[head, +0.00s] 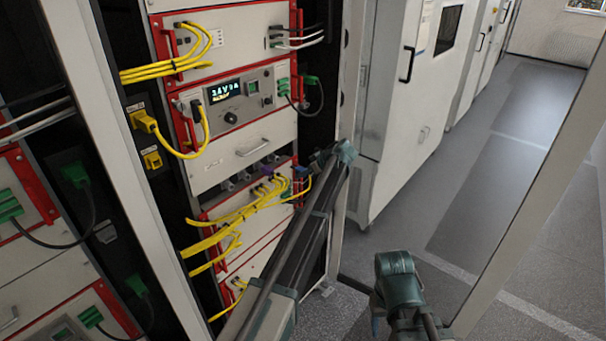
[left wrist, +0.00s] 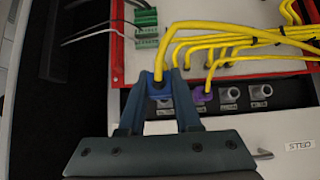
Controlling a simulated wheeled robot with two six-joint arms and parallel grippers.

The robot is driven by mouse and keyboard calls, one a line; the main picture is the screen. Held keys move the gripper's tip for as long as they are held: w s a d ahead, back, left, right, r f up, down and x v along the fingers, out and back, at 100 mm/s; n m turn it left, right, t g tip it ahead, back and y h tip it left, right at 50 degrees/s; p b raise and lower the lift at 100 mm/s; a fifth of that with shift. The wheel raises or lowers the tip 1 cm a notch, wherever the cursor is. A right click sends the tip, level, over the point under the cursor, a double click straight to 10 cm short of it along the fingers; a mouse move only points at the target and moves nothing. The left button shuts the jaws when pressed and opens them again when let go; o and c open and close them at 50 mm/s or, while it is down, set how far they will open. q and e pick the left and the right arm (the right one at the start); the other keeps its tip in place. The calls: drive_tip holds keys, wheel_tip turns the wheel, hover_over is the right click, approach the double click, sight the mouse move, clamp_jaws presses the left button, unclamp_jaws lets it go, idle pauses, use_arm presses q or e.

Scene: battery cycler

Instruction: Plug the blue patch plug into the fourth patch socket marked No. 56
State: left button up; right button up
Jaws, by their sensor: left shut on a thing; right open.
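The blue patch plug (left wrist: 158,84), with a yellow cable, is between the fingers of my left gripper (left wrist: 160,78), which is shut on it. In the left wrist view a grey socket (left wrist: 163,103) shows between the fingers, just below the plug; I cannot tell whether they touch. To its right in the same dark strip are a purple plug (left wrist: 203,97) and two grey sockets (left wrist: 230,95). The socket numbers are too small to read. In the head view my left gripper (head: 312,167) is at the right end of the socket row. My right gripper (head: 383,308) is open, low and away from the rack.
Several yellow cables (head: 235,215) hang from the red-framed panel below the sockets. A cycler with a lit display (head: 225,91) is above. A white rack post (head: 120,170) stands left, a white cabinet (head: 395,110) behind right. The floor at right is clear.

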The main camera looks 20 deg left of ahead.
use_arm(q)
drive_tip(key=shift+a, duration=0.1)
drive_tip(key=shift+w+a, duration=0.4)
drive_tip(key=shift+a, duration=0.5)
drive_tip(key=shift+w+a, duration=0.35)
drive_tip(key=shift+a, duration=0.55)
drive_tip(key=shift+w+a, duration=0.4)
drive_tip(key=shift+a, duration=0.5)
drive_tip(key=shift+w+a, duration=0.35)
drive_tip(key=shift+a, duration=0.55)
drive_tip(key=shift+w+a, duration=0.35)
drive_tip(key=shift+a, duration=0.55)
idle(2.0)
drive_tip(key=o, duration=1.1)
drive_tip(key=shift+c, duration=0.2)
drive_tip(key=shift+r, duration=0.1)
drive_tip(key=p+v, duration=0.9)
drive_tip(key=v, duration=0.3)
drive_tip(key=shift+d+r, duration=0.15)
drive_tip(key=shift+r, duration=0.2)
drive_tip(key=shift+s+d+r, duration=0.25)
drive_tip(key=shift+d, duration=0.2)
